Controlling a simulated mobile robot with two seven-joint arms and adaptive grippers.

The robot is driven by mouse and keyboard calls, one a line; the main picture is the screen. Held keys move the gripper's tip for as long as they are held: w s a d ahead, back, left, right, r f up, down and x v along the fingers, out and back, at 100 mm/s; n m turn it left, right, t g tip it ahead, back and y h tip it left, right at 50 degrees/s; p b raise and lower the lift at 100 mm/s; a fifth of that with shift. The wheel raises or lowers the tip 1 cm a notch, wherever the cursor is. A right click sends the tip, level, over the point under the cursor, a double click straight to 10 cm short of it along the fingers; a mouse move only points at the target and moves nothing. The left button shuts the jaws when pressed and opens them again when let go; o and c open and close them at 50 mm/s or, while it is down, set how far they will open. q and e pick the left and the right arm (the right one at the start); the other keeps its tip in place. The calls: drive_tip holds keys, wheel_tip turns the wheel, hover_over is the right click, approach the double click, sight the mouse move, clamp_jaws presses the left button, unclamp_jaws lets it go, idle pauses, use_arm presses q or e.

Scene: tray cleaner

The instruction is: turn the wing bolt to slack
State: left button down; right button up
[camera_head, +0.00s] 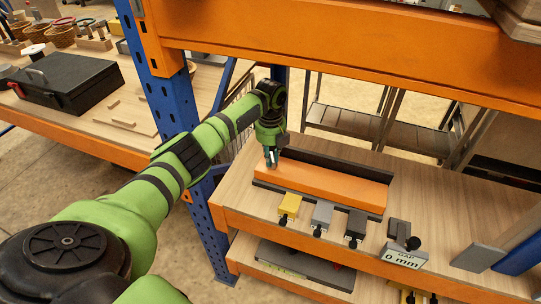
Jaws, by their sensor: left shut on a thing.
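My left gripper (271,158) reaches down to the left end of the tray cleaner, a long orange bar (325,182) with a dark strip (340,167) behind it on the wooden shelf. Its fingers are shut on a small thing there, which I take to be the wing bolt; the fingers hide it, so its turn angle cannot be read. My right gripper is not in view.
Yellow (290,205), grey (322,214) and dark (356,226) blocks with black knobs stand in front of the bar. An orange beam (350,55) crosses above, and a blue post (165,95) stands left of the shelf. A black case (65,85) lies on the left bench.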

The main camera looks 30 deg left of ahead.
use_arm(q)
drive_tip(key=shift+d+f, duration=0.1)
drive_tip(key=c, duration=1.1)
unclamp_jaws()
wheel_tip(320, 180, up, 12)
drive_tip(key=shift+r, duration=0.1)
